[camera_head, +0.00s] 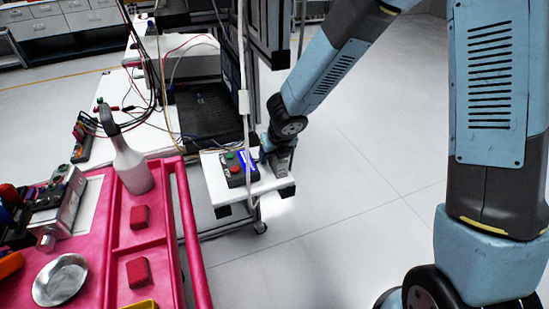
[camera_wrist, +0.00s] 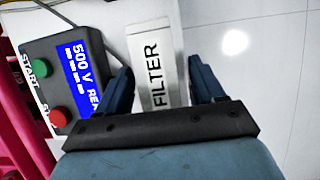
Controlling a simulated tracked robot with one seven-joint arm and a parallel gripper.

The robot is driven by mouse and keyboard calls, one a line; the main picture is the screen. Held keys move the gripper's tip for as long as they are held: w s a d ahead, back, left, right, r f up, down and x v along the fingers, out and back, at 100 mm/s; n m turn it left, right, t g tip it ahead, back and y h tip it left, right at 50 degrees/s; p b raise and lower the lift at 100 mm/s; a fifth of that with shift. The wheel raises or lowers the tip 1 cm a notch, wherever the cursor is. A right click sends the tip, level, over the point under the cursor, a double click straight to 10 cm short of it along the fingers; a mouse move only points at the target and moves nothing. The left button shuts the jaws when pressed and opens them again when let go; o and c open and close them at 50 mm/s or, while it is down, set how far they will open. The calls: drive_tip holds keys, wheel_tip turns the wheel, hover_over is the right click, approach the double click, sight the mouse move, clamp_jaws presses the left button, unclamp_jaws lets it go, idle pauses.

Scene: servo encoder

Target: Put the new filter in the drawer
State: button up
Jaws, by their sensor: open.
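In the wrist view, a pale block labelled FILTER (camera_wrist: 154,70) stands at the edge of a white shelf. My gripper (camera_wrist: 160,72) is open, with one dark finger on each side of the block. The left finger looks very close to it, and there is a gap at the right finger. I cannot tell whether either touches. In the head view, my gripper (camera_head: 279,157) is low at the right end of the white shelf (camera_head: 226,190) and largely hides the filter. I cannot identify which drawer the task means; drawer fronts (camera_head: 45,27) show on a far cabinet.
A control box (camera_head: 236,168) with green and red buttons and a blue screen sits left of my gripper. A pink cart (camera_head: 190,235) with a spray bottle (camera_head: 132,165), red blocks and a metal dish stands left. A white post rises before the shelf. Floor right is clear.

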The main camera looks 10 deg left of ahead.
drive_tip(key=shift+w+f, duration=0.1)
drive_tip(key=shift+f, duration=0.15)
drive_tip(key=shift+f, duration=0.1)
idle(0.3)
drive_tip(key=shift+c, duration=0.4)
drive_tip(key=c, duration=1.1)
drive_tip(key=shift+r, duration=0.85)
drive_tip(key=v, duration=0.3)
drive_tip(key=s+v, duration=0.1)
drive_tip(key=v, duration=0.4)
drive_tip(key=shift+s+d, duration=0.35)
drive_tip(key=shift+s+d+r, duration=0.65)
drive_tip(key=shift+s, duration=0.7)
drive_tip(key=shift+s+d+r, duration=0.65)
drive_tip(key=shift+s+r, duration=0.05)
drive_tip(key=shift+s, duration=0.7)
drive_tip(key=shift+s+d+r, duration=0.65)
drive_tip(key=shift+s, duration=0.7)
